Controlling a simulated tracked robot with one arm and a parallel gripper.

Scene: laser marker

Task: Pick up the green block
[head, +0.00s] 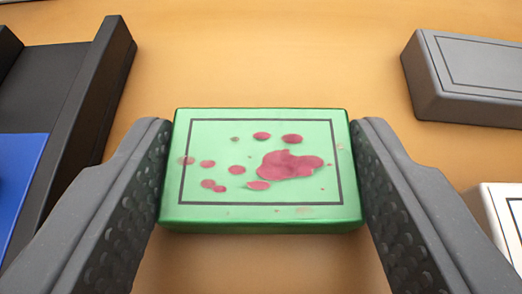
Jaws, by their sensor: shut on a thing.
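The green block (235,215) is in the middle of the head view. Its top face carries a dark rectangular outline and several dark red blotches, the largest right of centre. My gripper (262,175) has one dark grey, dimpled finger on the left side of the block and one on the right. Both fingers touch the block's sides, so the gripper is shut on it. The block's underside is hidden, and I cannot tell whether it rests on the table or is lifted.
A grey block (465,78) lies at the upper right. A white block (500,215) is partly visible at the right edge, close to my right finger. A black-walled structure (95,85) with a blue surface (20,175) stands at the left. The orange-tan table (260,50) is clear behind the green block.

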